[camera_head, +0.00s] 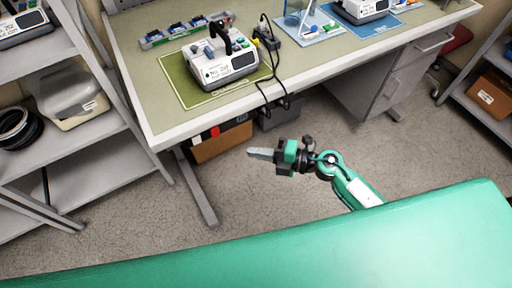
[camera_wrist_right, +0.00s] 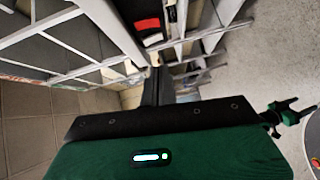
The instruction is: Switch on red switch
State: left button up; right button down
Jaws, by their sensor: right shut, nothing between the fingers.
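My right gripper (camera_head: 262,155) is shut and empty. It hangs over the floor in front of the workbench, pointing left, apart from everything. Its dark fingers (camera_wrist_right: 158,88) show in the right wrist view. A white infusion pump (camera_head: 222,63) with a black handle stands on a green mat (camera_head: 185,88) on the bench. A second pump (camera_head: 362,10) stands on a blue mat (camera_head: 398,18), cut by the top edge. Small red, white and black items (camera_head: 214,131) sit under the bench; the red one also shows in the right wrist view (camera_wrist_right: 147,24).
The workbench (camera_head: 150,105) has a rack (camera_head: 185,32) of small coloured parts and a black adapter with cables (camera_head: 268,38). A shelf (camera_head: 85,130) stands left, another (camera_head: 480,85) right. A drawer unit (camera_head: 385,85) is below the bench. The floor around the gripper is clear.

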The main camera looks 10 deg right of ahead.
aim_at(213, 137)
jog(key=w+a, duration=0.4)
jog(key=a, duration=0.1)
jog(key=w+a+f, duration=0.1)
jog(key=w+a, duration=0.1)
jog(key=w, duration=0.1)
jog(key=shift+a+p, duration=0.3)
jog(key=shift+p, duration=0.1)
pick_arm(q)
jog(key=shift+s+a+f, duration=0.15)
jog(key=shift+s, duration=0.3)
jog(key=shift+s+a+f, duration=0.15)
jog(key=shift+s, duration=0.3)
